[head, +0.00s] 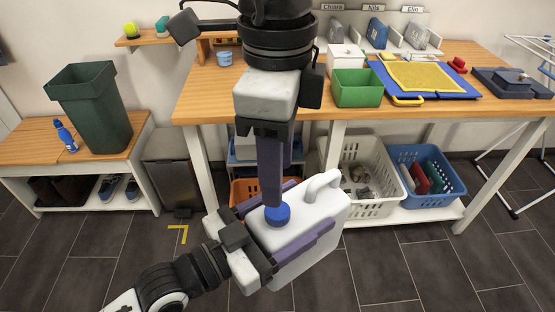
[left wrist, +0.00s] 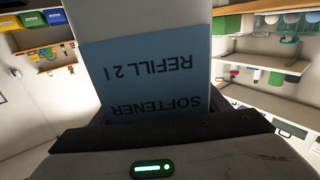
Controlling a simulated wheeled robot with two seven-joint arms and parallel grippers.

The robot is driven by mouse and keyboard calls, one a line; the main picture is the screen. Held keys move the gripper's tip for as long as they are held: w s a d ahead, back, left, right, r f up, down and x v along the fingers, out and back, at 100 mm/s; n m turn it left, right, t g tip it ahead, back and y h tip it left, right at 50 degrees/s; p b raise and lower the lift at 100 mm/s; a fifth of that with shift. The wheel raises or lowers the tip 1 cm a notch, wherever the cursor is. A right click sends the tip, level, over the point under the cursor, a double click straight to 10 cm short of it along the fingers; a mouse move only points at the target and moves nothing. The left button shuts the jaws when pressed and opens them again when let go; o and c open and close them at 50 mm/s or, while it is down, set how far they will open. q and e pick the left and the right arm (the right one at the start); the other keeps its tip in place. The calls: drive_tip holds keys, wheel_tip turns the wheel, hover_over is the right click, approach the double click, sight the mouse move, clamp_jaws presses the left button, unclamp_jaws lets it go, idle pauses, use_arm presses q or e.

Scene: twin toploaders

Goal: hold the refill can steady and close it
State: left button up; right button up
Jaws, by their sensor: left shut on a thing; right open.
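The refill can (head: 322,206) is white with a blue screw cap (head: 279,216) and a looped handle. It is held tilted in the air in front of the bench. My left gripper (head: 316,207) is shut on the can's body, one purple finger along each side. In the left wrist view the can's blue label (left wrist: 150,75) reads "SOFTENER REFILL 2 l" upside down. My right gripper (head: 275,200) points straight down with its fingertips at the cap. It is open; its fingers overlap in this view. The cap sits over the can's opening; I cannot tell how tight it is.
The wooden bench (head: 190,107) behind holds a green box (head: 356,88) and a yellow cloth on a blue board. White (head: 385,208) and blue (head: 453,205) baskets stand on its lower shelf. A green bin (head: 95,115) stands at left. Floor in front is clear.

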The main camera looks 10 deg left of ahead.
sight(287, 234)
use_arm(q)
drive_tip(key=shift+r, duration=0.3)
use_arm(e)
drive_tip(key=n, duration=0.3)
drive_tip(key=shift+r, duration=0.2)
drive_tip(key=shift+f, duration=0.1)
drive_tip(key=shift+f, duration=3.95)
drive_tip(key=shift+c, duration=0.3)
drive_tip(key=c, duration=1)
drive_tip(key=m, duration=0.3)
drive_tip(key=shift+w+m, duration=0.1)
drive_tip(key=shift+m, duration=0.3)
drive_tip(key=shift+c, duration=0.2)
drive_tip(key=o, duration=1.2)
drive_tip(key=shift+o, duration=0.2)
drive_tip(key=shift+r, duration=0.1)
